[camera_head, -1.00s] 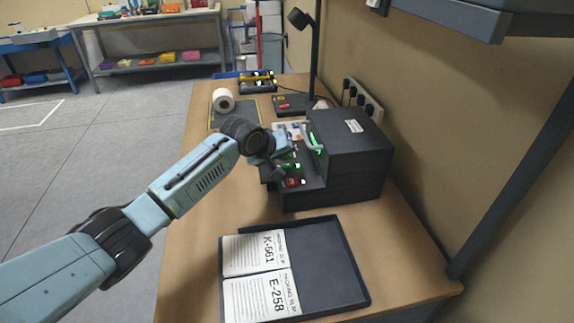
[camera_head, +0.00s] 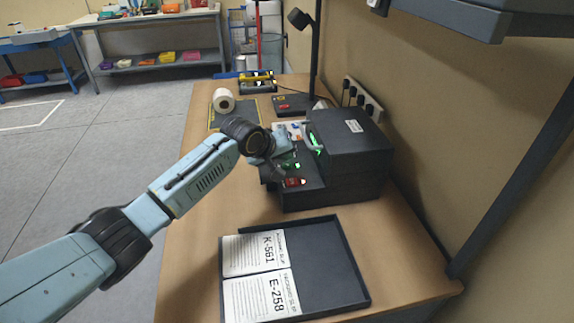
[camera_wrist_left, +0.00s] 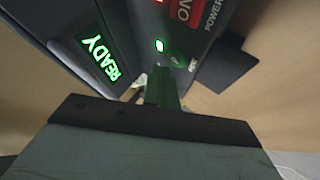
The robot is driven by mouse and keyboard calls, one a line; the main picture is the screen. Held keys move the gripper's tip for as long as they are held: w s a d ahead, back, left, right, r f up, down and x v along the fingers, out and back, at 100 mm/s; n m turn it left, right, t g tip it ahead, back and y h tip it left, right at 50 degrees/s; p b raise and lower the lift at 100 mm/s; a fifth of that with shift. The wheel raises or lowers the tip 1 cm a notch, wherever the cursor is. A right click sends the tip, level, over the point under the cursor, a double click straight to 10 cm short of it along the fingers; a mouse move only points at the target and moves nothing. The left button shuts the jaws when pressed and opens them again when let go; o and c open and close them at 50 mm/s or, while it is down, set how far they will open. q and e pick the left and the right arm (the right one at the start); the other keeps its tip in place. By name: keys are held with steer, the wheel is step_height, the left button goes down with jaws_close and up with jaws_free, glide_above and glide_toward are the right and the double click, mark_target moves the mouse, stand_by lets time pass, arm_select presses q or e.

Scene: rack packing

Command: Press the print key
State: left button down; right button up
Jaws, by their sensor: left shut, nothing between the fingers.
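The dark label printer (camera_head: 350,165) stands on the wooden bench, with a red power switch (camera_head: 294,182) at its near front corner. The power switch also shows in the wrist view (camera_wrist_left: 184,10), beside a lit READY display (camera_wrist_left: 103,58). My left gripper (camera_head: 286,160) is at the printer's front control panel, its fingers shut with nothing between them. In the wrist view the fingertips (camera_wrist_left: 161,88) look green and point at the panel, close to a small green light (camera_wrist_left: 159,45). My right gripper is not in view.
A black tray (camera_head: 325,262) with two printed slips lies in front of the printer. A white roll (camera_head: 223,100), a lamp post (camera_head: 315,50) and a power strip (camera_head: 362,98) stand behind. A shelf edge (camera_head: 450,15) hangs above on the right.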

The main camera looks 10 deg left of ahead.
mark_target(285, 167)
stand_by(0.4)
arm_select(q)
steer(key=shift+f, duration=0.4)
steer(key=shift+f, duration=0.45)
stand_by(0.4)
steer(key=shift+r, duration=0.1)
steer(key=shift+r+p, duration=0.75)
steer(key=shift+p, duration=0.5)
step_height(285, 167, up, 5)
steer(key=p, duration=0.5)
steer(key=shift+r+p, duration=0.1)
steer(key=shift+p, duration=0.25)
